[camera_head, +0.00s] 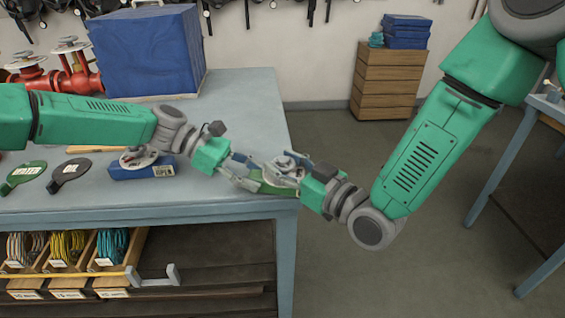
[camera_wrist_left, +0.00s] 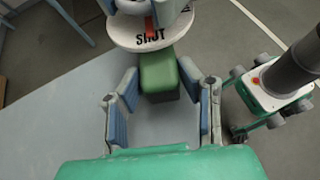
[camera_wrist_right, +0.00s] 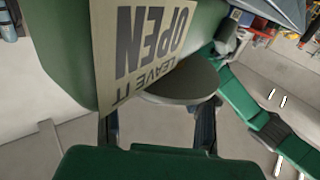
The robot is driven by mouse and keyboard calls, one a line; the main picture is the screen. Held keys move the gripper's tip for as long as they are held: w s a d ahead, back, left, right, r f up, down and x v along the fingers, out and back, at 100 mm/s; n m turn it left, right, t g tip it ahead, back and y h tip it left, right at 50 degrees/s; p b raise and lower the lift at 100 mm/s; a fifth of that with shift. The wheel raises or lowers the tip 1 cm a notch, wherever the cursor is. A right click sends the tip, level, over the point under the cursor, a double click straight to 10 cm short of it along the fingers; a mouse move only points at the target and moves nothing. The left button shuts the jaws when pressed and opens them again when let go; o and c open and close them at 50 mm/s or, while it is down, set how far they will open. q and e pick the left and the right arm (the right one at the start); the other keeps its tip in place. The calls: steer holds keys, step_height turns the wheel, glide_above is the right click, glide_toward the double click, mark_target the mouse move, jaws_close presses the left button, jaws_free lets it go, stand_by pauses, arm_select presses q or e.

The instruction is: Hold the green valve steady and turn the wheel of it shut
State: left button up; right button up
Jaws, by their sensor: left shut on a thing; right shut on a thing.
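The green valve (camera_head: 268,186) is between my two grippers at the table's right edge. In the left wrist view its green block (camera_wrist_left: 160,76) is between the fingers of my left gripper (camera_wrist_left: 163,108), under a white plate (camera_wrist_left: 150,36) marked SHUT with a red mark. My left gripper also shows in the head view (camera_head: 240,172). My right gripper (camera_head: 298,170) is shut at the grey wheel (camera_head: 287,163), which its fingers partly hide. In the right wrist view a tag (camera_wrist_right: 148,42) reading LEAVE IT OPEN lies against a large green surface.
A large blue crate (camera_head: 148,55) and red valves (camera_head: 60,78) stand behind.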

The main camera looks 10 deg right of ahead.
arm_select(q)
steer(key=shift+s+d, duration=0.1)
arm_select(e)
steer(key=shift+a+r, duration=0.1)
stand_by(0.3)
steer(key=o, duration=1.2)
steer(key=shift+o, duration=0.2)
steer(key=shift+s+d, duration=0.2)
steer(key=v, duration=1.1)
steer(key=shift+s, duration=0.25)
steer(key=shift+d, duration=0.1)
arm_select(q)
steer(key=o, duration=1)
steer(key=shift+c, duration=0.2)
